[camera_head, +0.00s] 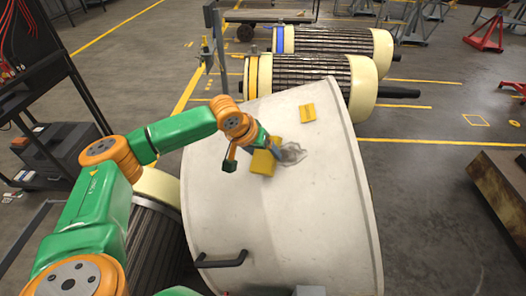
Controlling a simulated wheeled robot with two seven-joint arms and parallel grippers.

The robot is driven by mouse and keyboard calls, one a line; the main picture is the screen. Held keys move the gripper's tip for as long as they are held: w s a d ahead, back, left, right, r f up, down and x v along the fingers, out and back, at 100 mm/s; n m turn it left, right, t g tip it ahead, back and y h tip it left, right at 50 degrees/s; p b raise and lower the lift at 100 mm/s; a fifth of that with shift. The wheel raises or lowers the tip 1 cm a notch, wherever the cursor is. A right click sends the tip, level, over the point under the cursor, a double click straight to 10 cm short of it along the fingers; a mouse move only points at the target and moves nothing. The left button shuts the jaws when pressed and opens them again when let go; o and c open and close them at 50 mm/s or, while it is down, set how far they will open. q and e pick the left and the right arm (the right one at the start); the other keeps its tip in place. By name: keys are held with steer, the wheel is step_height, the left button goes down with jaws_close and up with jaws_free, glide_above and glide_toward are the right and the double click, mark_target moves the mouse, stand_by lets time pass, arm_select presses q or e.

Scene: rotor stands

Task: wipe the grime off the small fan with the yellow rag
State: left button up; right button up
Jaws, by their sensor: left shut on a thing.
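My left gripper (274,147) comes in from the left over a large pale curved casing (310,215). It is shut on the yellow rag (262,163), which hangs at its fingertips close to the casing's surface. I cannot tell whether the rag touches it. A grey smudge like grime (292,153) shows on the casing just right of the gripper, partly hidden by it. A second flat yellow square (308,112) lies on the casing farther up. I cannot make out a small fan. My right gripper is not in view.
A black handle (221,260) sticks out at the casing's lower left. Ribbed rotors (300,76) lie behind it, one with a shaft pointing right. A dark cabinet (60,150) stands at the left, a rusty block (500,200) at the right. Floor at the right is mostly clear.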

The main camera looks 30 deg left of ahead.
arm_select(q)
steer(key=shift+x, duration=0.8)
